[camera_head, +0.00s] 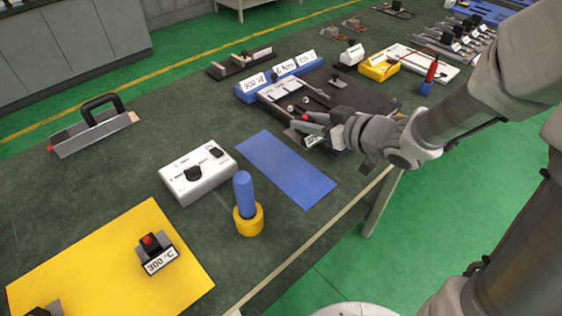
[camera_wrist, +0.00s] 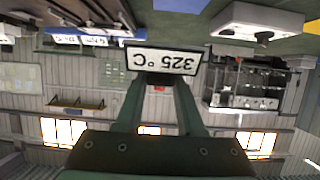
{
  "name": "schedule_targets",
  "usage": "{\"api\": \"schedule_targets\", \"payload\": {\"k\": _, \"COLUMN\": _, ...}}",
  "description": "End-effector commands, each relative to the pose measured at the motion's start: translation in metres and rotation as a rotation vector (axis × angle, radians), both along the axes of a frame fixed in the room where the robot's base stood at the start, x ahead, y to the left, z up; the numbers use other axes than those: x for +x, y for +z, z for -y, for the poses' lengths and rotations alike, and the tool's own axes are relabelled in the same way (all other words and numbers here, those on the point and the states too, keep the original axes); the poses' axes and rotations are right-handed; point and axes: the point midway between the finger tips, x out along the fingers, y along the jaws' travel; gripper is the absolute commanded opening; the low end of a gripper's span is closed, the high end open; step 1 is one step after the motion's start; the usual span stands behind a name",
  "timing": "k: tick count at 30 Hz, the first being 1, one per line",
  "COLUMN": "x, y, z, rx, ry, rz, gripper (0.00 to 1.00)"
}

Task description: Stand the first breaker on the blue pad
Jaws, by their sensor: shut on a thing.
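The blue pad (camera_head: 286,168) lies flat and bare in the middle of the table. My gripper (camera_head: 322,128) is beyond the pad's upper right edge, beside the dark tray. It is shut on a small dark breaker with a red part and a white "325 °C" label (camera_wrist: 162,62). The label reads upside down in the wrist view, where the fingers close around the breaker. In the head view the held breaker is partly hidden by my gripper. A similar piece labelled "300 °C" (camera_head: 156,254) stands on the yellow mat (camera_head: 90,262).
A white box with a black dial (camera_head: 198,172) stands left of the pad. A blue cylinder in a yellow ring (camera_head: 247,203) stands near the pad's front. The dark tray (camera_head: 365,95) and a blue label rack (camera_head: 280,77) lie behind. A handled metal piece (camera_head: 93,131) is left.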

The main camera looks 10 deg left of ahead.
Motion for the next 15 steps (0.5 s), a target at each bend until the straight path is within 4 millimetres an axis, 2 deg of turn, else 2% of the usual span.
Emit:
{"api": "schedule_targets", "payload": {"k": 5, "x": 0.007, "y": -0.020, "z": -0.024, "rx": 0.002, "ry": 0.020, "rz": -0.001, "gripper": 0.00}}
{"api": "schedule_targets", "payload": {"k": 15, "x": 0.042, "y": -0.064, "z": -0.089, "rx": 0.002, "ry": 0.017, "rz": 0.000, "gripper": 0.00}}
